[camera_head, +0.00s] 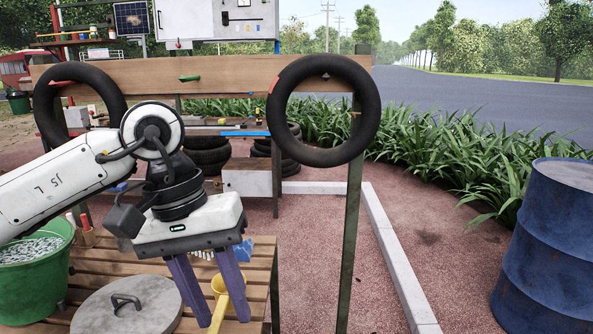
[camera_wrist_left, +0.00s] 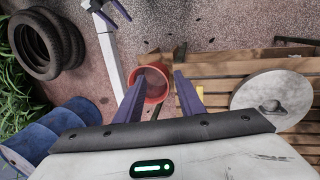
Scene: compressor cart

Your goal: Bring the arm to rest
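My left gripper (camera_head: 223,320) hangs over the slatted wooden bench (camera_head: 110,262) at the lower left of the head view, its two purple fingers pointing down. In the left wrist view the fingers (camera_wrist_left: 160,92) stand apart with nothing held between them. A yellow scoop (camera_head: 232,285) shows close by and partly behind the fingers in the head view; whether they touch it I cannot tell. A purple-fingered shape (camera_wrist_left: 108,12), possibly my right gripper, is cut off at the top of the wrist view, and its opening is unclear.
A round grey lid (camera_head: 125,308) and a green bucket (camera_head: 35,265) of pebbles are by the left arm. A red bucket (camera_wrist_left: 152,84) shows beyond the fingers. Tyres hang on a wooden beam (camera_head: 225,75) behind.

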